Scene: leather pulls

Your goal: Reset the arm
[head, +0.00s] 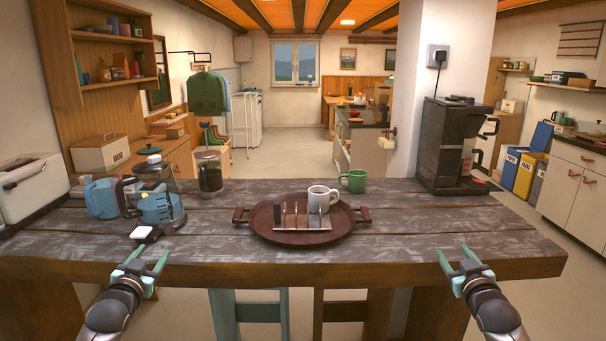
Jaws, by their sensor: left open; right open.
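My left gripper (147,262) is at the lower left, in front of the near edge of the wooden table (400,250). Its two greenish fingers are spread apart with nothing between them. My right gripper (457,260) is at the lower right, also in front of the table's near edge. Its fingers are apart and empty. Both arms come up from the bottom of the head view, and neither gripper appears to touch anything on the table.
A round brown tray (345,228) on the table holds a rack (302,220) and a white mug (322,197). A green mug (354,180) stands behind it. A coffee machine (450,145) stands at right.

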